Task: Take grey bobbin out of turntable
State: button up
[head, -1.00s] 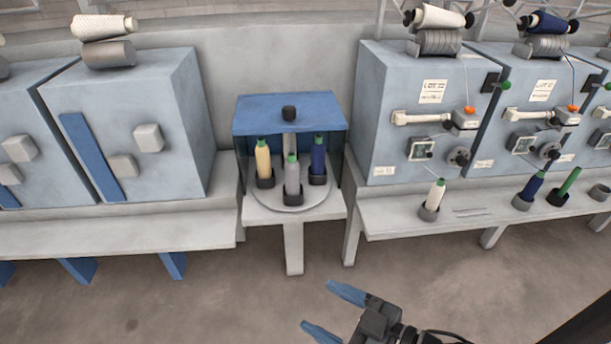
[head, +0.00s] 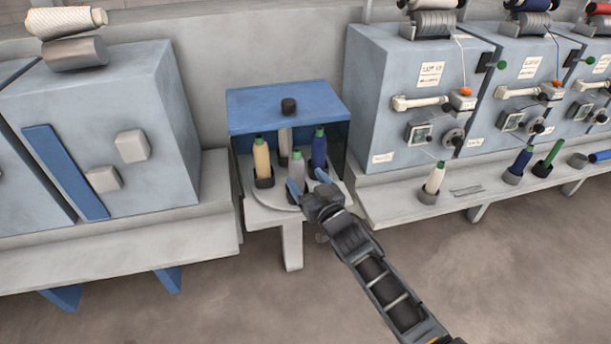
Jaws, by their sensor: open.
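The turntable (head: 262,214) is a round grey plate on a small stand under a blue hood. It bears three upright bobbins with green tops, each in a dark cup. The grey bobbin (head: 296,166) is at the front, between the cream bobbin (head: 262,160) on the left and the dark blue bobbin (head: 319,150) on the right. My gripper (head: 308,183) is open, its blue fingers at the front of the turntable close to the grey bobbin. The lower part of the grey bobbin and its cup are hidden behind my gripper. I cannot tell whether the fingers touch it.
The blue hood (head: 282,98) with a black knob roofs the turntable. Grey-blue machines stand on both sides. The right shelf (head: 400,207) holds a white bobbin (head: 435,178) and another dark blue bobbin (head: 523,160) in cups. The floor in front is clear.

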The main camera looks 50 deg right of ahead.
aim_at(298, 172)
jog(key=shift+p+x, duration=0.3)
jog(key=shift+x, duration=0.6)
jog(key=shift+a+p+x, duration=0.2)
jog(key=shift+p+x, duration=0.15)
jog(key=shift+x, duration=2.5)
jog(key=shift+w+r, duration=0.1)
jog(key=shift+c, duration=0.3)
jog(key=c, duration=1)
